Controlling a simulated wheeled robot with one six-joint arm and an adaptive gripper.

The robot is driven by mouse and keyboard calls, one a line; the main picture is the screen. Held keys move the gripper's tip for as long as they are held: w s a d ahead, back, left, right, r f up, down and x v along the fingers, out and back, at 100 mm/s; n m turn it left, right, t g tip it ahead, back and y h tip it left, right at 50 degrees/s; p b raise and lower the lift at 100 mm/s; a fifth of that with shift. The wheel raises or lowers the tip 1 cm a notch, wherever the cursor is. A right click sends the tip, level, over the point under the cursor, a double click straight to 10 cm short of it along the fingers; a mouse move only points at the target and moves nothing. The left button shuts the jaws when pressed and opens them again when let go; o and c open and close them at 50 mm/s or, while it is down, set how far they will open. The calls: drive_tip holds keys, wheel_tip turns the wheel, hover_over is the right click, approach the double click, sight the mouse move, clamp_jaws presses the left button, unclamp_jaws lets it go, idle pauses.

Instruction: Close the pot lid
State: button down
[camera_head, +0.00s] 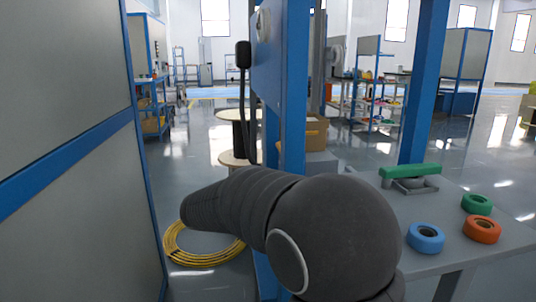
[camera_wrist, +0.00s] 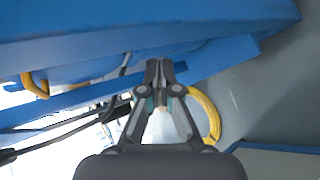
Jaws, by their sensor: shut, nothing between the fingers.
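I cannot make out a pot or a lid for certain in either view. In the head view a blue machine panel (camera_head: 282,60) stands upright behind my arm, with a round grey part (camera_head: 262,24) near its top and a black-ended handle (camera_head: 243,56) at its left. In the wrist view my gripper (camera_wrist: 160,64) is shut and empty, its fingertips together, pointing toward blue metal panels (camera_wrist: 150,30). I cannot tell whether it touches them. In the head view my dark arm reaches left and the gripper does not show.
A grey cabinet wall (camera_head: 60,80) closes off the left. A yellow cable coil (camera_head: 204,252) lies on the floor; it also shows in the wrist view (camera_wrist: 208,112). A grey table (camera_head: 450,245) at right bears blue (camera_head: 425,246), orange and green rolls. A blue post (camera_head: 424,80) stands behind.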

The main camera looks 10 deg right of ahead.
drive_tip(key=w+a+r+t+h, duration=0.2)
drive_tip(key=w+a+r+t, duration=0.1)
drive_tip(key=w+r, duration=0.3)
drive_tip(key=w+a+r+t+h, duration=0.2)
drive_tip(key=w+a+r+t, duration=0.15)
drive_tip(key=w+r, duration=0.25)
drive_tip(key=w+d, duration=0.3)
drive_tip(key=d, duration=0.2)
drive_tip(key=w+d+r+n+p, duration=0.1)
drive_tip(key=w+d, duration=0.2)
drive_tip(key=d, duration=0.3)
drive_tip(key=shift+w+d+r, duration=0.25)
drive_tip(key=shift+w+r, duration=0.05)
drive_tip(key=shift+w, duration=0.05)
drive_tip(key=shift+d, duration=0.15)
